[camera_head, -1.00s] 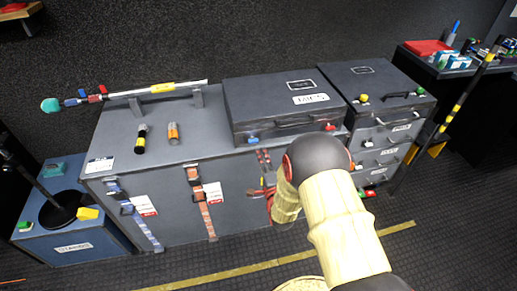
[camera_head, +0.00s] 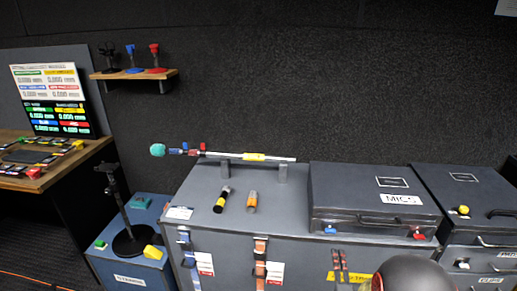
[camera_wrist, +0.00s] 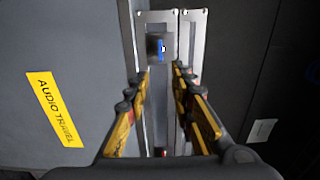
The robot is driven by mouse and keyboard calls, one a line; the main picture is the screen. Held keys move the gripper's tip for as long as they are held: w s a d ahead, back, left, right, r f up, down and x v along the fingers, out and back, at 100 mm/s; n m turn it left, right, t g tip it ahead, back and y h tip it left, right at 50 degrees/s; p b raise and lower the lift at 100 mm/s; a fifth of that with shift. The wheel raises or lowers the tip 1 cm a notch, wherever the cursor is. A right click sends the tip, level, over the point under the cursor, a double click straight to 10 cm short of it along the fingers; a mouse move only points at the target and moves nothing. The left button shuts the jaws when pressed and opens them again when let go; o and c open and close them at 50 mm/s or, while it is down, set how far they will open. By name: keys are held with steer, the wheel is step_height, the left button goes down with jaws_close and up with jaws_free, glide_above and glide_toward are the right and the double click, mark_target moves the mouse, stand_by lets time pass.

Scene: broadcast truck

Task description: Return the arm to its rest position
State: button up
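My gripper (camera_wrist: 160,80) shows in the wrist view with its two yellow and black fingers apart and nothing between them. It faces the side of a grey case (camera_wrist: 60,60) with a yellow "AUDIO TRAVEL" label (camera_wrist: 54,108). A metal strip with a blue latch (camera_wrist: 162,47) lies beyond the fingertips; I cannot tell how far off it is. In the head view only a dark rounded part of my arm shows at the bottom right edge, and the gripper is out of that picture.
A large grey case (camera_head: 215,232) bears a boom pole (camera_head: 225,155), two small cylinders and a closed MICS case (camera_head: 345,180). A drawer case (camera_head: 470,190) stands at right. A blue stand box (camera_head: 135,265), a desk (camera_head: 50,175) and a wall shelf (camera_head: 130,75) are at left.

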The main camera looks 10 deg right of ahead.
steer(key=s+a+f+n+g+y, duration=0.1)
steer(key=s+f+n+g, duration=0.25)
steer(key=f, duration=0.35)
steer(key=s+f+n+g+y, duration=0.1)
steer(key=s+f+n+g, duration=0.2)
steer(key=f, duration=0.4)
steer(key=s+a+r+n+g+y, duration=0.1)
steer(key=s+a+r+n+g, duration=0.15)
steer(key=n+g, duration=0.2)
steer(key=s+a+r+n+p, duration=0.1)
steer(key=s+a+r+n, duration=0.2)
steer(key=r, duration=1)
steer(key=s+a+r+n+y+p, duration=0.1)
steer(key=s+a+r, duration=0.5)
steer(key=r, duration=0.7)
steer(key=s+a+r+n+y+p, duration=0.1)
steer(key=s+a+r+n+p, duration=0.2)
steer(key=r, duration=1.1)
steer(key=s+a+n, duration=0.1)
steer(key=s+n, duration=0.2)
steer(key=s, duration=0.2)
steer(key=shift+a+g, duration=0.25)
steer(key=shift+g, duration=0.15)
